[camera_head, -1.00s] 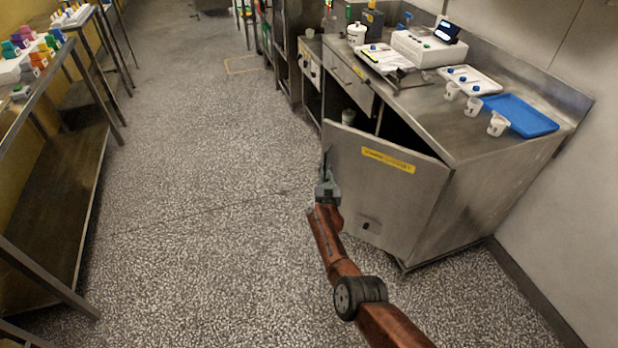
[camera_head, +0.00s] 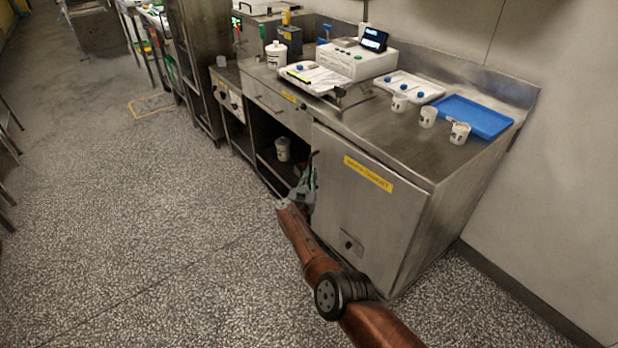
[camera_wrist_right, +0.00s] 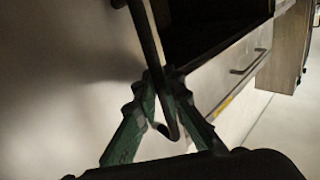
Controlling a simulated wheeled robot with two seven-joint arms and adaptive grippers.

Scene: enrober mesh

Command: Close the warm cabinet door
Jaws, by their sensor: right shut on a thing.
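The warm cabinet door (camera_head: 370,215) is a steel panel with a yellow label at the right end of the steel counter. In the head view it lies about flush with the cabinet front; I cannot tell whether a thin gap is left. My right gripper (camera_head: 306,182) is at the door's left edge. In the right wrist view my right gripper (camera_wrist_right: 162,85) has its green fingers shut on the door's bar handle (camera_wrist_right: 146,38), next to the door's face (camera_wrist_right: 60,90). The cabinet's inside is hidden. My left gripper is not in view.
Left of the door is an open shelf bay with a white cup (camera_head: 282,149), under a drawer (camera_head: 278,103). The counter top holds several white cups, a blue tray (camera_head: 475,116) and a white device (camera_head: 352,62). The speckled floor (camera_head: 150,230) at left is clear.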

